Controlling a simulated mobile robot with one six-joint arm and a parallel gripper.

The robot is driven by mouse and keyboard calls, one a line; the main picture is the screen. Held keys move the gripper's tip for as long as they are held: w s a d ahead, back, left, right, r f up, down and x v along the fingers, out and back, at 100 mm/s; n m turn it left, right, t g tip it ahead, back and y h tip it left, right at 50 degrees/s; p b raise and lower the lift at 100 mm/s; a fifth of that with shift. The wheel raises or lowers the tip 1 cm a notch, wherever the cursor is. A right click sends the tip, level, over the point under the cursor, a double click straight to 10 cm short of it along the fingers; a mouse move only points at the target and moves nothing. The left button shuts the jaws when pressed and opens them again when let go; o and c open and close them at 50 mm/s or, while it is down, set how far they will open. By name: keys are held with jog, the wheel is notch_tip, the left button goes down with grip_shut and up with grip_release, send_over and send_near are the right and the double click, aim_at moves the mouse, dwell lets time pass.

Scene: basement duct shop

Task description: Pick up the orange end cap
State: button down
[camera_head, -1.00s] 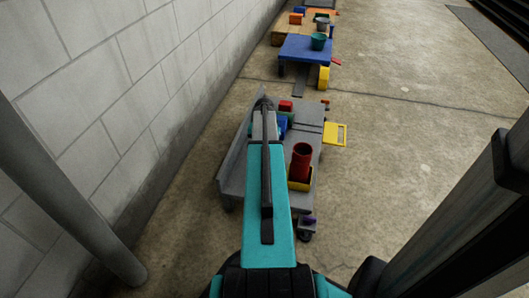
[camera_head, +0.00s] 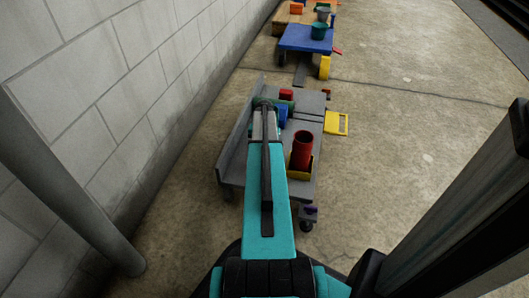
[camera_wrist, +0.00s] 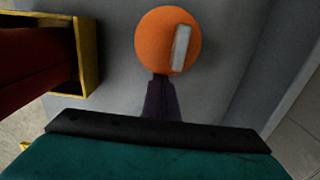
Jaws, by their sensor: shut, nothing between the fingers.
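The orange end cap (camera_wrist: 153,42) is a round orange disc in the wrist view, with a pale grey bar on its right side. It lies over a grey surface. I do not see it in the head view, where my arm covers part of the cart. A dark purplish post, which looks like the shut fingers of my gripper (camera_wrist: 160,78), points toward the cap's lower edge in the wrist view. Nothing shows held. I cannot tell whether the fingers touch the cap. In the head view my gripper is hidden by my arm.
A red cylinder (camera_head: 303,146) stands in a yellow box (camera_head: 300,175) on the grey cart (camera_head: 236,165), right of my arm. Blue (camera_head: 282,114) and red blocks (camera_head: 286,95) lie farther back. A block wall is left; open floor is right.

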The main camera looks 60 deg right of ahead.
jog(key=shift+a, duration=0.1)
jog(key=s+a+p, duration=0.1)
jog(key=a, duration=0.1)
jog(key=a+p, duration=0.2)
jog(key=a, duration=0.1)
jog(key=s+a+p, duration=0.1)
jog(key=a+p, duration=0.1)
jog(key=a, duration=0.1)
jog(key=shift+s+r, duration=0.15)
jog(key=shift+s, duration=0.2)
jog(key=shift+s+a, duration=0.15)
jog(key=shift+a, duration=0.5)
jog(key=shift+p, duration=0.3)
notch_tip(320, 180, up, 10)
jog(key=p, duration=0.7)
